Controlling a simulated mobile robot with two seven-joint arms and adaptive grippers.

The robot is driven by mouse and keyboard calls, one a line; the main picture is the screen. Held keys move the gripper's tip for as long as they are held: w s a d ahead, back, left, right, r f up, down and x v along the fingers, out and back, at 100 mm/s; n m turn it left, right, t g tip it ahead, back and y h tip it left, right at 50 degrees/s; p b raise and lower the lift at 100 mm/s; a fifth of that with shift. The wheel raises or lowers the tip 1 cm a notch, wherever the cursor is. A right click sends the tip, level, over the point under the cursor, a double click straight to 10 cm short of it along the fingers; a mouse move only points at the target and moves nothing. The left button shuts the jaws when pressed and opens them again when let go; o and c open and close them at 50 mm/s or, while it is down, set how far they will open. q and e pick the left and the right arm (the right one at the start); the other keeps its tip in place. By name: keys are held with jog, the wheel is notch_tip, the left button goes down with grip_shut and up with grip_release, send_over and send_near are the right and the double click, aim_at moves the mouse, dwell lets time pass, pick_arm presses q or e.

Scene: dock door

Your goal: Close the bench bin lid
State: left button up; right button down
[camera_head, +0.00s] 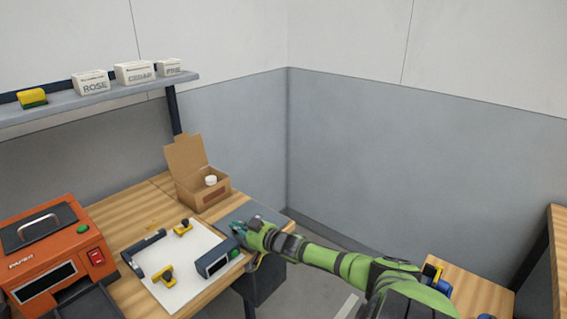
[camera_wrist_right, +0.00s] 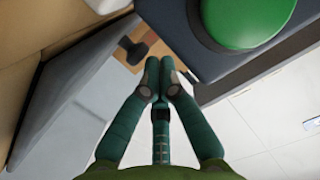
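A dark grey bin (camera_head: 268,283) hangs below the right end of the wooden bench. A flat slate-grey panel (camera_head: 262,212) at that end of the bench looks like its lid; how far open it stands is hard to tell. In the right wrist view a grey slab (camera_wrist_right: 62,95), probably the same panel, slants along the left side. My right gripper (camera_head: 238,230) is over the bench's right end, in front of the panel. Its fingertips also show in the wrist view (camera_wrist_right: 160,68), together with nothing visible between them. My left gripper is out of view.
A dark device (camera_head: 212,265) with a green button (camera_wrist_right: 242,18) stands close beside my right gripper. A white mat (camera_head: 190,288) holds several small tools. An open cardboard box (camera_head: 205,195) and an orange printer (camera_head: 45,250) stand on the bench. Floor shows right of the bench.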

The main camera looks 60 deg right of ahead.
notch_tip(320, 180, up, 5)
jog(key=p, duration=0.4)
jog(key=shift+a+p, duration=0.15)
jog(key=shift+p, duration=0.15)
jog(key=shift+s+f+b, duration=0.4)
jog(key=shift+s+f, duration=0.15)
jog(key=shift+s, duration=0.25)
jog(key=v, duration=0.8)
jog(key=shift+s+a+r, duration=0.2)
jog(key=shift+s+r, duration=0.05)
jog(key=shift+s, duration=0.05)
